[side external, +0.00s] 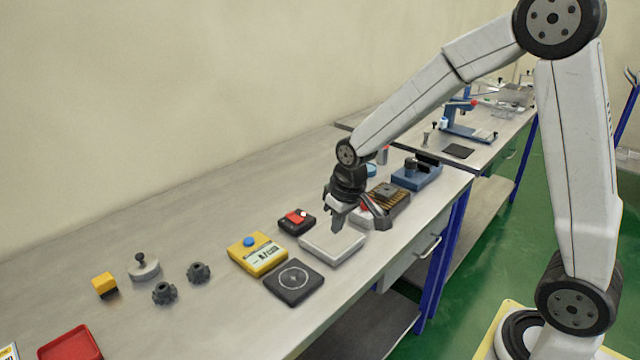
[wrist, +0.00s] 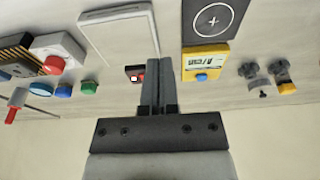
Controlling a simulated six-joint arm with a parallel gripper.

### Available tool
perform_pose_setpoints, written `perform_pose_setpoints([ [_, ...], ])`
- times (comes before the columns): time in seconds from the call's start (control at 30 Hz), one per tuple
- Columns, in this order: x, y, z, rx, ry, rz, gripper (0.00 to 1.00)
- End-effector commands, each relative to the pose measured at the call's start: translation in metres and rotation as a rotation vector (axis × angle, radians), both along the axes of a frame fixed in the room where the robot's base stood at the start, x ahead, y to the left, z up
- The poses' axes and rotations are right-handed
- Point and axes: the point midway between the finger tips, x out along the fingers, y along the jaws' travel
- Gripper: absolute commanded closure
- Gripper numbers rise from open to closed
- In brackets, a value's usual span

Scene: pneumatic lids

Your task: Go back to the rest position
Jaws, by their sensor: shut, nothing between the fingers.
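My gripper (side external: 337,222) is shut with nothing between its fingers. In the side external view it points down above the bench, close over the pale flat plate (side external: 332,245). In the wrist view its two fingers (wrist: 158,62) lie together, and the pale plate (wrist: 119,32) is to their left. A small black box with a red switch (side external: 297,221) is beside the plate; it also shows in the wrist view (wrist: 135,73), just left of the fingers. I cannot tell the exact height of the fingertips above the bench.
A yellow box with a blue button (side external: 262,262) and a black pad with a circle (side external: 294,285) stand nearby. Dark knobs (side external: 199,272), a yellow block (side external: 104,284) and a red tray (side external: 70,344) lie further left. A blue device (side external: 417,174) stands behind my gripper.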

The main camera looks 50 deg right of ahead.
Motion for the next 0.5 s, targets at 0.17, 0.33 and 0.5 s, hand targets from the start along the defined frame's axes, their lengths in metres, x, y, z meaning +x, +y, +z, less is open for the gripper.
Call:
perform_pose_setpoints([
  [0.17, -0.049, 0.009, -0.003, 0.001, -0.012, 0.002, 1.00],
  [0.33, -0.090, 0.014, -0.008, 0.002, -0.022, 0.004, 1.00],
  [0.5, -0.116, 0.017, -0.013, 0.003, -0.028, 0.003, 1.00],
])
